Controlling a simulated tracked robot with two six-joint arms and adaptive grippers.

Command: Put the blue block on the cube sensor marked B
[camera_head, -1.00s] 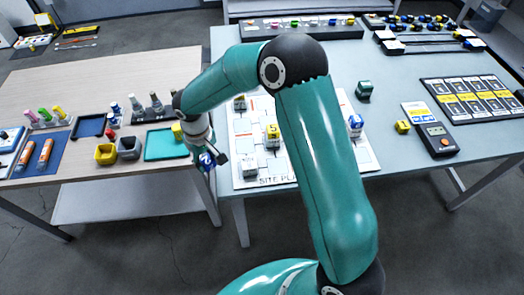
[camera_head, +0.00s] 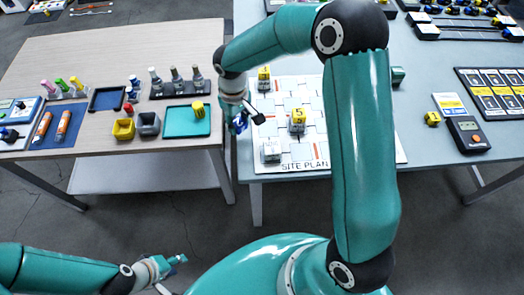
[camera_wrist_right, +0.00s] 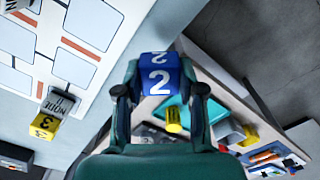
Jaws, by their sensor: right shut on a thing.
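My right gripper (camera_head: 242,118) is shut on a blue block (camera_wrist_right: 159,75) marked 2, held above the gap between the two tables. The block shows partly in the head view (camera_head: 239,125). On the site plan board (camera_head: 320,148) stand a bare grey-white cube sensor (camera_head: 271,153), one topped by a yellow block marked 5 (camera_head: 298,115), and one with yellow on top at the back (camera_head: 264,78). In the right wrist view a grey cube sensor (camera_wrist_right: 60,104) carries a yellow block marked 3 (camera_wrist_right: 44,126). I cannot read a letter B. My left gripper (camera_head: 173,272) is open and empty at the lower left.
The left table holds a teal tray (camera_head: 172,129) with a yellow block (camera_head: 198,109), yellow (camera_head: 123,129) and grey (camera_head: 148,124) bins, and bottles. A meter (camera_head: 467,134) and a loose yellow block (camera_head: 432,118) lie right. My right arm hides the board's right part.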

